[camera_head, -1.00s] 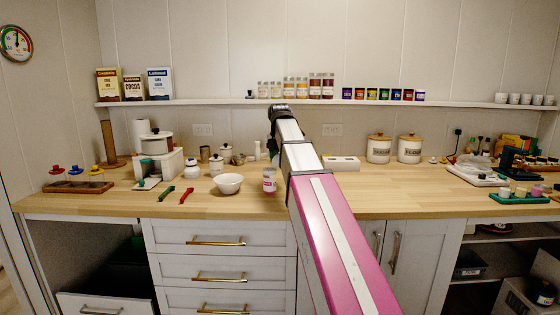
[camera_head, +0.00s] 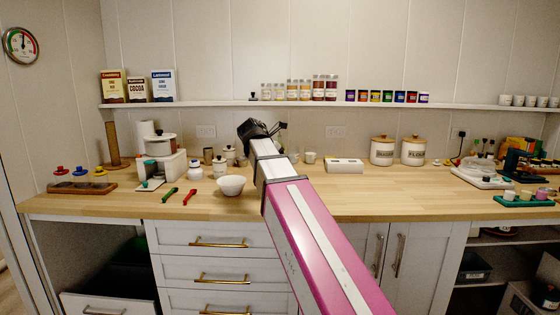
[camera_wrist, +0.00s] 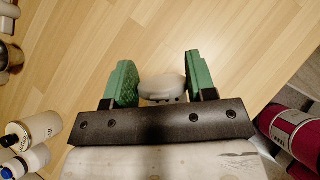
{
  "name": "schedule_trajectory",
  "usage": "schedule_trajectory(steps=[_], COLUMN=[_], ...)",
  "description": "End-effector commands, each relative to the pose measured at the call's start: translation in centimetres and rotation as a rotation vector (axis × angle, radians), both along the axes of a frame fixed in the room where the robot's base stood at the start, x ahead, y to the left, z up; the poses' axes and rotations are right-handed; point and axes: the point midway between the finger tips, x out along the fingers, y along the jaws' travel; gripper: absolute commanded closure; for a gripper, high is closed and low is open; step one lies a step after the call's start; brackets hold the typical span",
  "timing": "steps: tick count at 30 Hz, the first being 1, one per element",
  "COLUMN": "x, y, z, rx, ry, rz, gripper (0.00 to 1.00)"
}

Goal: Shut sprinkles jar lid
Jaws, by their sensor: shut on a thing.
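My gripper (camera_wrist: 160,72) shows in the wrist view with its two green fingers on either side of a small pale, round, lid-like piece (camera_wrist: 162,86). The fingers touch it on both sides, and the wooden counter lies beyond. The dark gripper mount hides its lower edge. I cannot tell whether this is the lid alone or part of the sprinkles jar. In the head view my arm reaches over the counter and covers the place where the jar stood, so the jar's body is hidden there.
A white bowl (camera_head: 231,186) stands left of my arm, with a red utensil (camera_head: 188,197) beside it. White canisters (camera_head: 382,151) stand at the back right.

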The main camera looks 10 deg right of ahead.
Motion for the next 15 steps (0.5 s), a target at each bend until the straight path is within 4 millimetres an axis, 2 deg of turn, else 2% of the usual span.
schedule_trajectory(steps=[15], x=[-1.2], y=[1.6], z=[-0.6], rx=[-0.408], ry=[-0.270], rz=[0.003], gripper=[0.73])
